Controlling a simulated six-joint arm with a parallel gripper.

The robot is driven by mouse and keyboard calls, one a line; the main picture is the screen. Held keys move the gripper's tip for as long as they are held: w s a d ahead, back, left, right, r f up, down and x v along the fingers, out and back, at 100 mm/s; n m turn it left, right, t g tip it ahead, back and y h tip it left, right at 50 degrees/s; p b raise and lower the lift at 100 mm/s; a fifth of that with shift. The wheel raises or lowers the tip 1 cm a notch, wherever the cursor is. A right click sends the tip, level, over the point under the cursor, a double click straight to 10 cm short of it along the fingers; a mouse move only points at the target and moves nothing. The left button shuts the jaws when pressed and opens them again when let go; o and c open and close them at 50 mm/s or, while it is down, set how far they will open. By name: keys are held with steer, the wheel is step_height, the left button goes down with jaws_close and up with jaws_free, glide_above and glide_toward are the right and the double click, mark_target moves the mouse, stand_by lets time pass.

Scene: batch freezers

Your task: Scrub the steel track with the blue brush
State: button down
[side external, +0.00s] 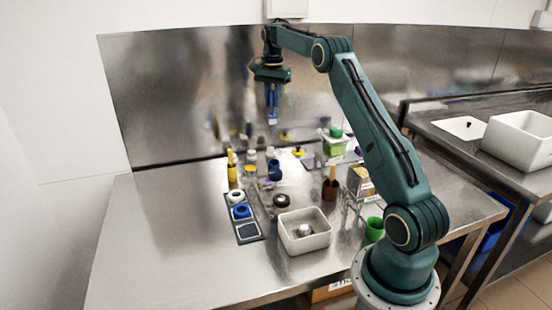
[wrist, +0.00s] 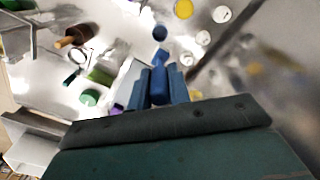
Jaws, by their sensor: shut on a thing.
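My gripper (side external: 271,90) is raised high above the back of the steel table, pointing down. It is shut on the blue brush (side external: 272,105), whose pale end hangs lowest, clear of the table. In the wrist view, my gripper (wrist: 160,86) shows blue fingers around a blue handle. I cannot make out the steel track for certain; a grey metal strip (side external: 308,161) lies on the table at the back, left of the green-lidded container, and may be it.
A dark tray (side external: 247,230) with white and blue rings lies at left. A white bin (side external: 304,232) stands at the front, a brown cup (side external: 330,190) and green cup (side external: 374,230) to its right. Several bottles cluster mid-table. A steel wall (side external: 180,100) stands behind. The left tabletop is clear.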

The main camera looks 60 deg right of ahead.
steer(key=s+a+f, duration=0.1)
steer(key=a+f, duration=0.1)
steer(key=a, duration=0.4)
steer(key=a+f, duration=0.2)
steer(key=a, duration=0.5)
steer(key=shift+s+f, duration=0.35)
steer(key=shift+f, duration=0.15)
steer(key=shift+f, duration=1.6)
steer(key=shift+r, duration=0.2)
steer(key=shift+f, duration=0.1)
